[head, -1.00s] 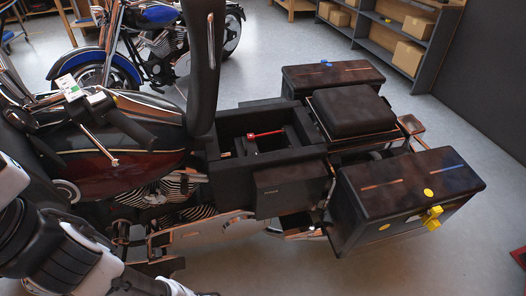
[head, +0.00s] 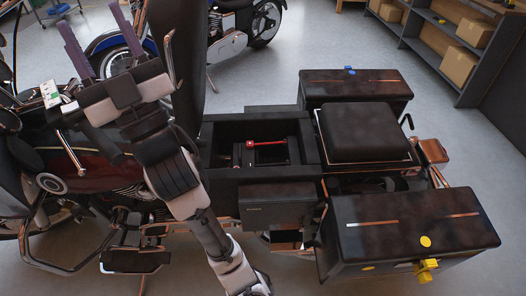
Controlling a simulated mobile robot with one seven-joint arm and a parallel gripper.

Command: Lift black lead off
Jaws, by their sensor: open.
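The open black compartment (head: 310,150) of the motorcycle is at the middle of the head view. Inside it a red lead (head: 268,143) runs across, with a red end at its left. The black lead cannot be told apart from the dark parts around it. My gripper (head: 94,22) is at the upper left, in front of the raised seat (head: 187,60) and handlebar area, well left of the compartment. Its two purple-grey fingers point up and stand apart, with nothing visible between them.
My arm crosses the motorcycle left of the compartment. A black case (head: 410,232) with a yellow latch (head: 426,270) is at the right front, another case (head: 355,86) behind. A black padded seat (head: 364,132) lies between. A blue motorcycle (head: 228,30) and shelves (head: 455,45) stand behind.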

